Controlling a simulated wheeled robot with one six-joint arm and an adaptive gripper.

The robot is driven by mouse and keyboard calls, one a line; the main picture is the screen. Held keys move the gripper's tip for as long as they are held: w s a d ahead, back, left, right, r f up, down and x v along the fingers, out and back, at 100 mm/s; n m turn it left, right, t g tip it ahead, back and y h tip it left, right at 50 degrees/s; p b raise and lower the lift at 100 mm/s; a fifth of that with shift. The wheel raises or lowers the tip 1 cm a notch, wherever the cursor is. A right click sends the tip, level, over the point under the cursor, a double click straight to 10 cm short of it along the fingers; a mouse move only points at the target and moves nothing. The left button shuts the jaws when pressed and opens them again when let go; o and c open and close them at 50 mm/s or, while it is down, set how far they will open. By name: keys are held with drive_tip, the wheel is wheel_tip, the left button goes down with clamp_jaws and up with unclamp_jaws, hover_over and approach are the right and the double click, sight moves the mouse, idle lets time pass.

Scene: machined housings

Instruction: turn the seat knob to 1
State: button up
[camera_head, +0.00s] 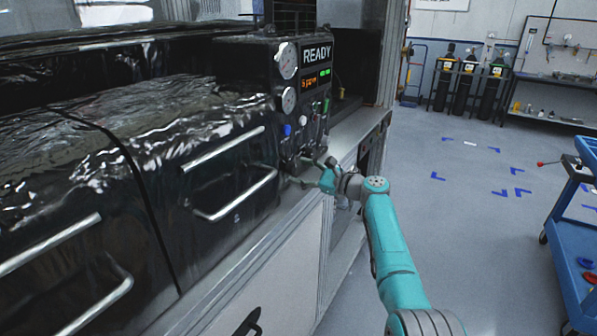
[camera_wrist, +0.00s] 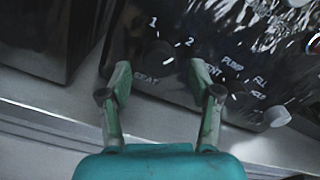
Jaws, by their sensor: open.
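The seat knob (camera_wrist: 158,54) is a dark round knob on a black panel, with "SEAT" printed below it and the numbers 1 and 2 above it. My gripper (camera_wrist: 160,70) is open, one finger to each side of the knob in the picture. I cannot tell whether the fingers touch it. In the camera_head view my gripper (camera_head: 322,172) is at the lower part of the control panel (camera_head: 268,70), and the seat knob cannot be made out there.
A second dark knob (camera_wrist: 232,86), labelled PUMP, FILL, HOLD and a partly hidden VENT, sits close to the right finger. A pale knob (camera_wrist: 277,117) lies farther right. A metal ledge (camera_wrist: 60,125) runs below the panel. A blue cart (camera_head: 575,230) stands right; floor between is clear.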

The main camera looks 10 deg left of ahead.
drive_tip(key=shift+w+a, duration=0.15)
drive_tip(key=shift+a, duration=0.5)
drive_tip(key=c, duration=1.1)
drive_tip(key=shift+c, duration=0.2)
drive_tip(key=shift+n, duration=0.3)
drive_tip(key=n, duration=0.5)
drive_tip(key=shift+n, duration=0.3)
drive_tip(key=n, duration=0.5)
drive_tip(key=shift+n, duration=0.3)
